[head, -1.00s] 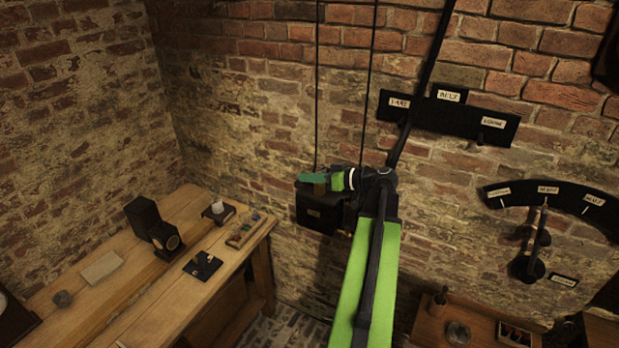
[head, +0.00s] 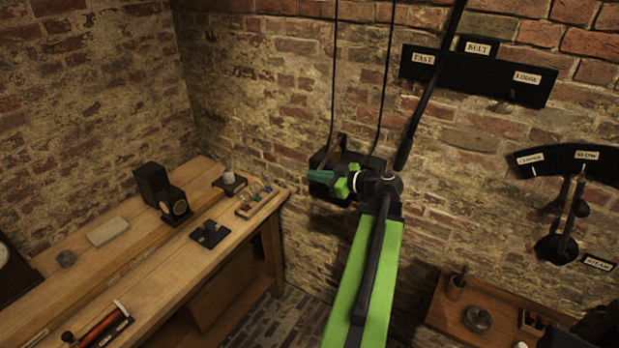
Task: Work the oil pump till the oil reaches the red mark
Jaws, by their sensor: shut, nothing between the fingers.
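My gripper (head: 328,178), with green fingers, is at the end of my raised arm near the middle of the head view. Its fingers point left and look closed, with nothing seen between them. It overlaps a dark box (head: 336,157) by the brick wall, where two thin black lines come down; I cannot tell whether they touch. I cannot clearly make out an oil pump, an oil level or a red mark in this view. My gripper and wrist hide part of the dark box.
A wooden bench (head: 138,262) on the left holds small items and a red rod (head: 102,329). A black labelled plate (head: 430,68) and a lever (head: 567,215) are on the wall at right. A wooden tray (head: 440,312) sits lower right. Brick floor shows between.

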